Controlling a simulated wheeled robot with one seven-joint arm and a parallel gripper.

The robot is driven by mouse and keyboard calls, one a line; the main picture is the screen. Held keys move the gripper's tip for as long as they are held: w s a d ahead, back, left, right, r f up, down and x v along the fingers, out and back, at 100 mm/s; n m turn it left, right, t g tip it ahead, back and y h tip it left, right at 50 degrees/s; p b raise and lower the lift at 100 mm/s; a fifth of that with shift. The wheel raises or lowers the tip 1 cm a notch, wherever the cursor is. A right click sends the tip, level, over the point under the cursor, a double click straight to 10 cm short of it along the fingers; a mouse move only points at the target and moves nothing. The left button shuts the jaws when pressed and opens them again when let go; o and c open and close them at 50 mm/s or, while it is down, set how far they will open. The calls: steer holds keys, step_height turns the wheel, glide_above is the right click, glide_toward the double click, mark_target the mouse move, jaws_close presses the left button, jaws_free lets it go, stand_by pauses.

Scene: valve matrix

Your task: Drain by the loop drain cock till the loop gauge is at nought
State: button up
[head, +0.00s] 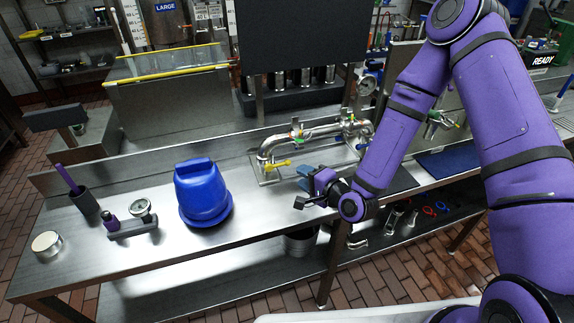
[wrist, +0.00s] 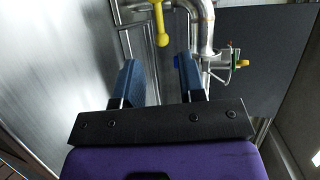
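A steel pipe loop (head: 318,134) stands on the bench. A yellow lever handle (head: 277,163) sits at its lower left end; I cannot tell for sure that it is the loop drain cock. In the wrist view the yellow handle (wrist: 160,24) hangs beyond the fingertips, roughly centred between them and not gripped. My gripper (wrist: 158,72) is open and empty, with two blue fingers apart. In the head view my gripper (head: 307,178) is just right of the handle, over the bench. A round gauge (head: 367,84) stands above the loop's right end; its reading is too small to tell.
On the bench (head: 110,255) stand a blue bucket-like vessel (head: 203,190), a small gauge on a block (head: 140,207), a dark cup (head: 84,202) and a round tin (head: 46,244). A dark panel (head: 300,42) rises behind. The bench front by my gripper is clear.

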mark_target(280, 165)
steer(key=x, duration=1)
steer(key=shift+w+a+f, duration=0.15)
steer(key=shift+w+a, duration=0.1)
steer(key=shift+c, duration=0.5)
jaws_close()
